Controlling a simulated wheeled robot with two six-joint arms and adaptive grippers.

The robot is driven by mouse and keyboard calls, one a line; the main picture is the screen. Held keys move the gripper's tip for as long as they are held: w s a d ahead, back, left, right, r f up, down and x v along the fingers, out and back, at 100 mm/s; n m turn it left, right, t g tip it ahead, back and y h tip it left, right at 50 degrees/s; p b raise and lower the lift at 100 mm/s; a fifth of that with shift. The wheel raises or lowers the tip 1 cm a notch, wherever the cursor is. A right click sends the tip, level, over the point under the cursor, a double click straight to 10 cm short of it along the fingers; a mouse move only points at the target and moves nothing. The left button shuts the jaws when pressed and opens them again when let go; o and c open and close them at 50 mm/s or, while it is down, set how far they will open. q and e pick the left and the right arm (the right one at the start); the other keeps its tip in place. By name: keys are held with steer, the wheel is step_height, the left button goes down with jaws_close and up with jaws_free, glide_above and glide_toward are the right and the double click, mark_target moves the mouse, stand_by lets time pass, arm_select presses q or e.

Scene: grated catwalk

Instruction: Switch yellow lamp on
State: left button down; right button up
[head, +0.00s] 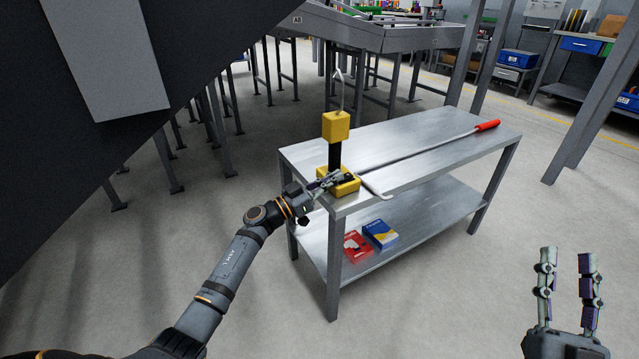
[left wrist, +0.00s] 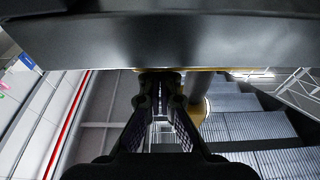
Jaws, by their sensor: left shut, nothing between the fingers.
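The yellow lamp (head: 336,127) stands upright near the left corner of the metal table (head: 420,150). It has a yellow head with a hook on top, a black stem and a yellow base (head: 346,187). My left gripper (head: 330,178) is shut and empty at the lamp's base, in front of the stem; I cannot tell whether it touches. In the left wrist view the left gripper's fingers (left wrist: 160,85) point at a dark body with a yellow edge close ahead. The switch cannot be made out. My right gripper (head: 568,262) is open and empty at the lower right, away from the table.
A long metal bar with a red grip (head: 487,125) lies across the table. A red box (head: 356,246) and a blue box (head: 380,234) lie on the lower shelf. A dark slanted panel (head: 60,120) fills the upper left. The floor in front is clear.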

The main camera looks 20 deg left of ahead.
arm_select(q)
steer(key=shift+r+p, duration=0.6)
steer(key=shift+p, duration=0.1)
steer(key=shift+s+a+r+p, duration=0.1)
steer(key=shift+r+p, duration=0.45)
steer(key=shift+p, duration=0.15)
arm_select(e)
step_height(320, 180, down, 25)
steer(key=s+m+g, duration=0.1)
steer(key=g, duration=1.1)
arm_select(q)
steer(key=shift+r+p, duration=0.5)
steer(key=shift+p, duration=0.15)
steer(key=shift+r+p, duration=0.35)
steer(key=shift+p, duration=0.15)
steer(key=f+p+v, duration=0.1)
steer(key=f+v, duration=0.1)
steer(key=v, duration=0.8)
arm_select(e)
steer(key=s+f+g, duration=0.8)
steer(key=s+f, duration=0.3)
steer(key=s, duration=0.3)
steer(key=shift+a+g+h, duration=0.15)
steer(key=shift+g+h, duration=0.15)
steer(key=shift+g, duration=0.1)
